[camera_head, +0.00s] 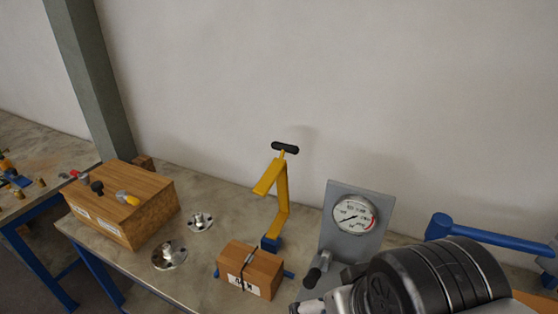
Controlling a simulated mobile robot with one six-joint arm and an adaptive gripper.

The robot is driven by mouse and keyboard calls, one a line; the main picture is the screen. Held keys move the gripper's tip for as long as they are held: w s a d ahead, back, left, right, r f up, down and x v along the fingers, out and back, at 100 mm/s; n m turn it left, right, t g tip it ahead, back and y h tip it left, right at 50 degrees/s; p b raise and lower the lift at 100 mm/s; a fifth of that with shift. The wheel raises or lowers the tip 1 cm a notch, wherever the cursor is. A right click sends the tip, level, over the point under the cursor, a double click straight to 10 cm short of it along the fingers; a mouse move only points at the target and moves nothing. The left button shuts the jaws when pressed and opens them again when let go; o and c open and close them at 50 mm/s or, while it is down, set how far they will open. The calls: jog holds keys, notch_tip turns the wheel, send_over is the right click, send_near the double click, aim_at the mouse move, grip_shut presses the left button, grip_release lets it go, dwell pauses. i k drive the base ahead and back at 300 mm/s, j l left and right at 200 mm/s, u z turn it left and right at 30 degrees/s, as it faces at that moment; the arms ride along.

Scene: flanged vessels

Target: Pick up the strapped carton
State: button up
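The strapped carton (250,269) is a small brown box with a dark strap around it and a white label on its front. It sits on the workbench near the front edge, in the lower middle of the head view. My arm fills the lower right of the view, to the right of the carton. My gripper's fingers do not show, so its state and its distance from the carton are hidden.
The yellow tool (282,200) with a black handle stands behind the carton. A gauge on a grey plate (350,222) stands to its right, a blue tool (490,233) farther right. Two metal flanges (169,255) and a large wooden box (122,204) lie left. Bare benchtop (215,250) separates flanges and carton.

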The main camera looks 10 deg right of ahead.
aim_at(259, 273)
jog(key=i+j+z, duration=0.2)
jog(key=j+z, duration=0.15)
jog(key=i+j+z, duration=0.1)
jog(key=j+z, duration=0.3)
jog(key=j, duration=0.15)
jog(key=j+z, duration=0.35)
jog(key=i+j, duration=0.05)
jog(key=j, duration=0.1)
